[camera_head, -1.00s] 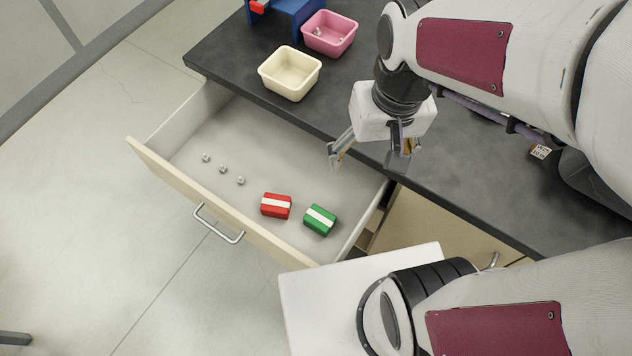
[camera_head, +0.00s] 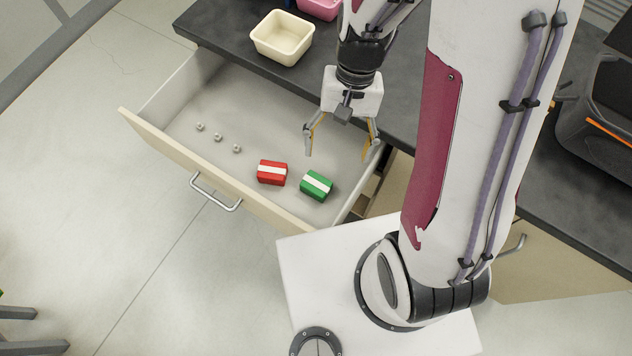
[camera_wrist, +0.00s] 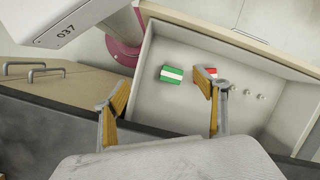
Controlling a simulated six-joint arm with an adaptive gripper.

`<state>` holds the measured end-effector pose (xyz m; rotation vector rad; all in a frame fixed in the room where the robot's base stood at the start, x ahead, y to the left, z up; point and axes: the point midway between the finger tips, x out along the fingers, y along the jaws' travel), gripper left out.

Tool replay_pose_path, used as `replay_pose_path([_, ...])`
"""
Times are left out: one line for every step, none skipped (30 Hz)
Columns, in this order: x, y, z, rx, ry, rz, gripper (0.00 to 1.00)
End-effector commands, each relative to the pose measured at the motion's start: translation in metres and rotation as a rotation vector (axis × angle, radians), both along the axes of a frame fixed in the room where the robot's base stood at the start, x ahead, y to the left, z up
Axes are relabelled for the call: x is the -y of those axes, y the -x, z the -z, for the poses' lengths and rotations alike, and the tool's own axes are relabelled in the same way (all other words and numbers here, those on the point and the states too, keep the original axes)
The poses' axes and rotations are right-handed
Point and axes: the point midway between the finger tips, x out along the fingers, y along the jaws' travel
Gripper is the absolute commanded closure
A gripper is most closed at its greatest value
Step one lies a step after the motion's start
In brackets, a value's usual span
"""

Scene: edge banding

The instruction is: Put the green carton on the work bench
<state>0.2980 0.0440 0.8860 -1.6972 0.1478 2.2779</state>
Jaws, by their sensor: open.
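The green carton (camera_head: 316,185) with a white band lies in the open drawer (camera_head: 255,105), near its front right corner. It also shows in the wrist view (camera_wrist: 172,75), between and beyond the fingertips. My gripper (camera_head: 340,157) is open and empty above the drawer's right part, a little behind the green carton and apart from it. The fingers also show in the wrist view (camera_wrist: 160,95). The dark work bench (camera_head: 222,32) runs behind the drawer.
A red carton (camera_head: 272,172) with a white band lies just left of the green one; a finger partly covers it in the wrist view. Small metal nuts (camera_head: 218,137) lie farther left in the drawer. A cream bin (camera_head: 282,37) and a pink bin (camera_head: 320,8) stand on the bench.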

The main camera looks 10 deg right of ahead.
Motion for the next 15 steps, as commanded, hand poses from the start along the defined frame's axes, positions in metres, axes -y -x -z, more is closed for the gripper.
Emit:
replay_pose_path([-0.002,0.0,0.009,-0.021,-0.003,0.015,0.28])
replay_pose_path([-0.003,0.0,0.013,-0.03,-0.003,0.025,0.28])
replay_pose_path([-0.004,-0.001,0.019,-0.041,-0.005,0.038,0.28])
replay_pose_path([-0.005,-0.001,0.024,-0.05,-0.006,0.048,0.28])
replay_pose_path([-0.006,-0.001,0.029,-0.061,-0.006,0.059,0.28])
replay_pose_path([-0.007,-0.001,0.035,-0.072,-0.007,0.074,0.28])
replay_pose_path([-0.008,-0.001,0.04,-0.083,-0.008,0.084,0.28])
replay_pose_path([-0.009,-0.002,0.044,-0.091,-0.008,0.095,0.28])
replay_pose_path([-0.01,-0.002,0.051,-0.102,-0.008,0.11,0.28])
replay_pose_path([-0.011,-0.002,0.056,-0.11,-0.008,0.122,0.28])
replay_pose_path([-0.012,-0.002,0.06,-0.119,-0.007,0.133,0.28])
replay_pose_path([-0.013,-0.002,0.067,-0.13,-0.007,0.15,0.28])
replay_pose_path([-0.014,-0.002,0.072,-0.138,-0.006,0.164,0.28])
replay_pose_path([-0.015,-0.002,0.077,-0.145,-0.005,0.177,0.28])
replay_pose_path([-0.016,-0.003,0.084,-0.155,-0.003,0.195,0.28])
